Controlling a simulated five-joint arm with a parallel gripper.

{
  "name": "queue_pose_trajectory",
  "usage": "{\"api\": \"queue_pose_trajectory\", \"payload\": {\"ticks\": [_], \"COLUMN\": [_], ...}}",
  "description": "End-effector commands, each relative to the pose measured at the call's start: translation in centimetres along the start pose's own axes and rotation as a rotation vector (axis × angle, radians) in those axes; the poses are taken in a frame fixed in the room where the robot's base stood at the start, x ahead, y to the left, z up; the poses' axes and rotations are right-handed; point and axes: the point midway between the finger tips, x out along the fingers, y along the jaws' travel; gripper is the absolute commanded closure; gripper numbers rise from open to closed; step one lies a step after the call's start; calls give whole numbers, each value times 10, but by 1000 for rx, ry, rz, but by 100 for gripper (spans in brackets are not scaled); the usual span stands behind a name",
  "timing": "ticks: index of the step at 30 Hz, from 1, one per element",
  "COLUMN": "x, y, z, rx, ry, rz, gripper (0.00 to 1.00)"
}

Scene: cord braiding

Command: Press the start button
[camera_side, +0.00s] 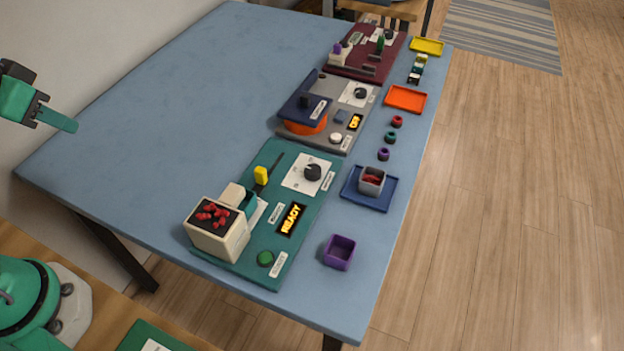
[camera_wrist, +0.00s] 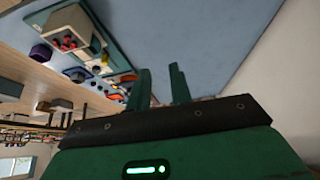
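A green round button (camera_side: 265,258) sits at the front corner of the teal panel (camera_side: 225,270), beside a small white label too small to read. The panel's display (camera_side: 291,219) glows "READY". A white round button (camera_side: 335,138) sits on the grey panel behind it. My gripper (camera_side: 72,124) is at the far left in the side view, above and well away from the panels. In the wrist view my gripper (camera_wrist: 161,68) shows two teal fingers apart with nothing between them. The green button cannot be made out in the wrist view.
The teal panel carries a cream box (camera_side: 215,232) with red pieces on top, a yellow-handled lever (camera_side: 261,174) and a black knob (camera_side: 312,172). A purple bin (camera_side: 339,252) and blue tray (camera_side: 368,203) stand to its right. The blue table's left side is clear.

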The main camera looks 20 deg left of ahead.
Motion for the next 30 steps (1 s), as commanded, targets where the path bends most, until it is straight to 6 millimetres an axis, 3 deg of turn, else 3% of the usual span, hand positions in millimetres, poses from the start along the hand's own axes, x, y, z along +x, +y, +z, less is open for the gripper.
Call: {"api": "queue_pose_trajectory", "payload": {"ticks": [1, 3, 30], "x": [0, 0, 0], "y": [0, 0, 0], "z": [0, 0, 0], "rx": [0, 0, 0], "ry": [0, 0, 0], "rz": [0, 0, 0], "gripper": [89, 100, 100]}}
